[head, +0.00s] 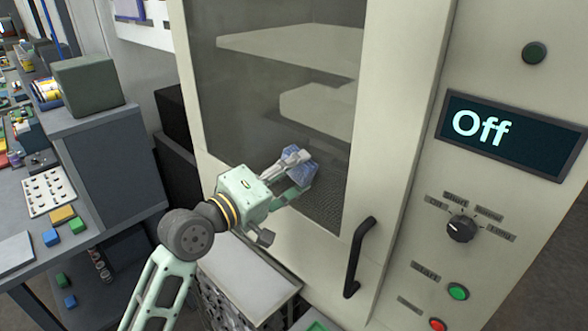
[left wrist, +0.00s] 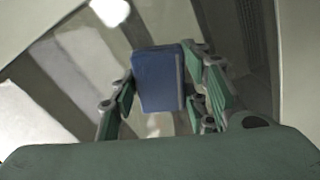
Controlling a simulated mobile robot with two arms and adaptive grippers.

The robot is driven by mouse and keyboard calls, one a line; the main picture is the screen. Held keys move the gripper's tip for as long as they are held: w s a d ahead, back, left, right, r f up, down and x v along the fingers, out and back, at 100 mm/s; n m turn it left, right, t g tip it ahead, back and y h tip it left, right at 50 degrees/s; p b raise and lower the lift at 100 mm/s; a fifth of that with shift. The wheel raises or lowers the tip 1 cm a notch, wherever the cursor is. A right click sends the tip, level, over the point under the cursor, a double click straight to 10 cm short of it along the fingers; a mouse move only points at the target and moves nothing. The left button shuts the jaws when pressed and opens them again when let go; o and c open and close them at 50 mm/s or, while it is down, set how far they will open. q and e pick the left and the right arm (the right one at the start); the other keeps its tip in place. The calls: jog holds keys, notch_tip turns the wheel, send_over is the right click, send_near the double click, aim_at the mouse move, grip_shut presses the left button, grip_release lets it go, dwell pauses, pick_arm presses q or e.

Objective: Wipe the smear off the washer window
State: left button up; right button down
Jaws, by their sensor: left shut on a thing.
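The washer window (head: 265,112) is a tall dark glass pane in a cream door, with pale shelves showing behind it. My left gripper (head: 298,176) is in front of the window's lower right part, shut on a blue wiping block (head: 311,155). In the left wrist view the blue block (left wrist: 157,80) sits between the fingers, with the glass beyond it. I cannot tell whether the block touches the glass. A bright whitish spot (left wrist: 110,11) shows at the top of the left wrist view; I cannot tell whether it is the smear or a reflection. My right gripper is out of view.
A black door handle (head: 359,257) stands out right of the window. The control panel has an "Off" display (head: 511,135), a knob (head: 461,228) and a green button (head: 458,291). A cluttered grey bench (head: 98,150) is at the left.

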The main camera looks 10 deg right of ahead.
pick_arm(q)
jog(key=shift+v, duration=2.85)
jog(key=shift+a, duration=0.1)
jog(key=v, duration=0.3)
jog(key=shift+w, duration=0.1)
